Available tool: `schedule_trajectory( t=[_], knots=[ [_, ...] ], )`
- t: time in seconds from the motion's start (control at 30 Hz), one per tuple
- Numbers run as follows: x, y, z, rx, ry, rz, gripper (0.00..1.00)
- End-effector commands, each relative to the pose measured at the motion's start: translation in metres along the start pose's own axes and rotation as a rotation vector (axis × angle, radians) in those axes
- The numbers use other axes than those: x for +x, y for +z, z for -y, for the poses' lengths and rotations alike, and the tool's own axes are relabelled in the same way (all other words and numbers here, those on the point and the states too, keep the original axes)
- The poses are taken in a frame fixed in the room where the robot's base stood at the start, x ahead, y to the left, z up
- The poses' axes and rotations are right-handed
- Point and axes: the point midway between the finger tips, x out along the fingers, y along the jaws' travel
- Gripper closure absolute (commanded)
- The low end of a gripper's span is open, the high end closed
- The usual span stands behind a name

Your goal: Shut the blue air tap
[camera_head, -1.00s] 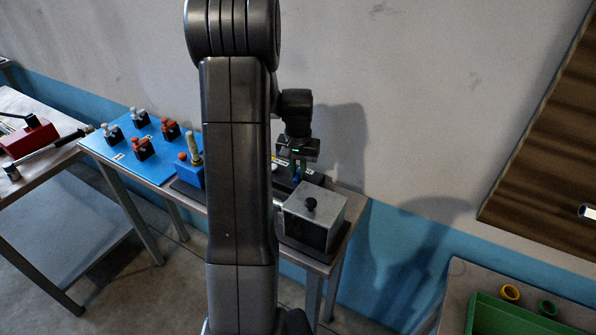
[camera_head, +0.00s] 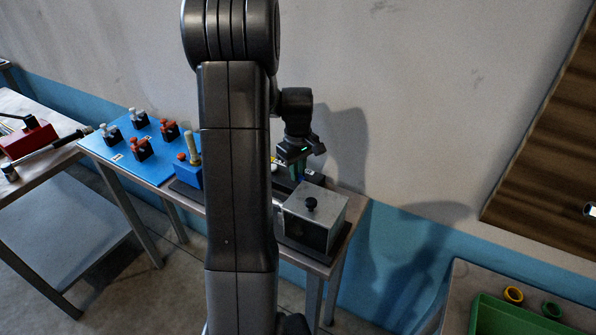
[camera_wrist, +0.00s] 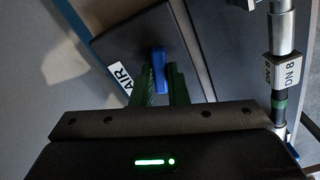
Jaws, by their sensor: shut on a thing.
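The blue air tap (camera_wrist: 159,62) shows its lever in the wrist view, beside a white label reading AIR (camera_wrist: 120,79). My gripper (camera_wrist: 160,82) has its two green fingers closed on either side of the lever. In the head view my gripper (camera_head: 296,166) points down behind the grey metal box, at the back of the bench. The tap is mostly hidden there by the fingers and the box. The tap's body below the lever is hard to make out.
A grey box with a black knob (camera_head: 315,220) stands just in front of my gripper. A blue board (camera_head: 118,166) with several valves lies left.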

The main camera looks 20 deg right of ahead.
Motion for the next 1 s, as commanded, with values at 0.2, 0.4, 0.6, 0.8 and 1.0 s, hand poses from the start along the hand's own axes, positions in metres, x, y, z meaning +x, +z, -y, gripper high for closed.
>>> schedule_trajectory(
  t=[0.2, 0.4, 0.6, 0.8, 1.0],
  knots=[
    [-0.0003, -0.0003, -0.0004, -0.170, 0.002, -0.001, 1.00],
    [-0.0005, -0.0003, -0.0004, -0.283, 0.002, -0.001, 1.00],
    [-0.0007, -0.0004, -0.0005, -0.349, 0.002, -0.002, 1.00],
    [-0.0008, -0.0004, -0.0005, -0.374, 0.002, -0.002, 1.00],
    [-0.0009, -0.0005, -0.0005, -0.378, 0.003, -0.001, 1.00]
  ],
)
